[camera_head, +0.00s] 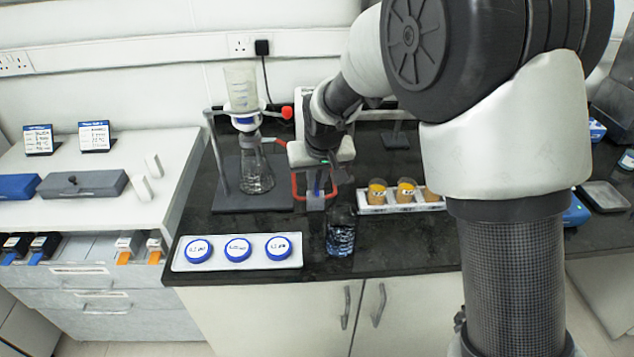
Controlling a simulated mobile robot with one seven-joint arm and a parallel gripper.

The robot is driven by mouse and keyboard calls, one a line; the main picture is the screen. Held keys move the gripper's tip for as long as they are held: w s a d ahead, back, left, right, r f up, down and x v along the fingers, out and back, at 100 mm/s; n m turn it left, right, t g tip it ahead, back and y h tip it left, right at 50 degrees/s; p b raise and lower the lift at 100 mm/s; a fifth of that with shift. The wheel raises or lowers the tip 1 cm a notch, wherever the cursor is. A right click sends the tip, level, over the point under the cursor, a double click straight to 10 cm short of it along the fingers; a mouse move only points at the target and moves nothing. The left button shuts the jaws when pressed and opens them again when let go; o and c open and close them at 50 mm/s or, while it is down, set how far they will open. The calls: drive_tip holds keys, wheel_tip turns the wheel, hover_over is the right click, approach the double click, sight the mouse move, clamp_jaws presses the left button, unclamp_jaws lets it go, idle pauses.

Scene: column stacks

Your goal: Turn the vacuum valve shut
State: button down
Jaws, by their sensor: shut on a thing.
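My gripper (318,190) points down at the middle of the dark bench, right of the filter flask. It is shut on what looks like the vacuum valve, at the red tubing. The fingers and wrist hide most of the valve, so its handle angle cannot be told. The red tubing (294,184) runs down and around beside my gripper. The clear conical flask (257,175) stands on a dark stand base (228,200), with a clear funnel (241,88) upright above it. A red knob-like piece (287,112) shows right of the funnel.
A dark-liquid bottle (341,238) stands just in front and right of my gripper. A white tray (287,263) with blue-lidded dishes (238,249) lies at the front edge. A rack (372,209) of amber-filled jars (406,190) stands right. My arm hides part of the right bench.

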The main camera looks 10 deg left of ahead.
drive_tip(key=shift+m+h, duration=0.3)
drive_tip(key=shift+m, duration=0.5)
drive_tip(key=c, duration=1.8)
unclamp_jaws()
drive_tip(key=shift+c, duration=0.2)
drive_tip(key=shift+r, duration=0.1)
drive_tip(key=v, duration=1.7)
drive_tip(key=shift+s+p, duration=0.2)
drive_tip(key=shift+p, duration=0.2)
drive_tip(key=shift+r, duration=0.1)
